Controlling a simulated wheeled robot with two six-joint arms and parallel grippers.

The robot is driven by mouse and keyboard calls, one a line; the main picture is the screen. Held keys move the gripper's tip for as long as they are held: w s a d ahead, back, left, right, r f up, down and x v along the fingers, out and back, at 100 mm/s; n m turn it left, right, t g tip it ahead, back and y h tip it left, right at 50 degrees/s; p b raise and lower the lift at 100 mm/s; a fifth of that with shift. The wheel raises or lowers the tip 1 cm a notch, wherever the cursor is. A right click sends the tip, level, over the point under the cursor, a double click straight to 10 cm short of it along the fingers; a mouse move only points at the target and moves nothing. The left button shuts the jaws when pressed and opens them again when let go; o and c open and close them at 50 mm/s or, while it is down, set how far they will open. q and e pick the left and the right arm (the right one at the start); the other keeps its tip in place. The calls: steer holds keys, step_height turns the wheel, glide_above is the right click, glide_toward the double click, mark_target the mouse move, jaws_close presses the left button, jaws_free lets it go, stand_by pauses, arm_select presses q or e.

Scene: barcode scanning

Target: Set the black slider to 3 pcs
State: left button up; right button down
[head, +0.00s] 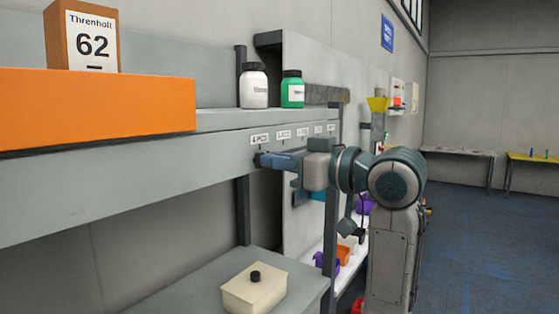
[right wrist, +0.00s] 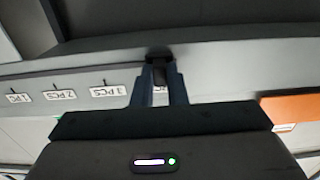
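The black slider (right wrist: 158,54) sits on the grey shelf's front rail, at the label farthest left of the row in the head view. My left gripper is out of view.
An orange box (head: 95,105) and a carton marked 62 (head: 83,36) stand on the shelf. A white bottle (head: 254,86) and a green bottle (head: 292,89) stand above the rail. A cream box with a black knob (head: 255,292) lies below. Free floor is at the right.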

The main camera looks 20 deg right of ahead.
steer(key=w+d, duration=0.1)
steer(key=d, duration=0.1)
steer(key=w+d, duration=0.3)
steer(key=d, duration=0.1)
steer(key=shift+w+b, duration=0.3)
steer(key=shift+b, duration=0.05)
steer(key=c, duration=1.4)
jaws_free()
steer(key=shift+a, duration=0.1)
steer(key=shift+c, duration=0.2)
steer(key=b, duration=0.5)
glide_toward(283, 152)
steer(key=v, duration=0.4)
steer(key=shift+s+d, duration=0.35)
steer(key=shift+f, duration=0.1)
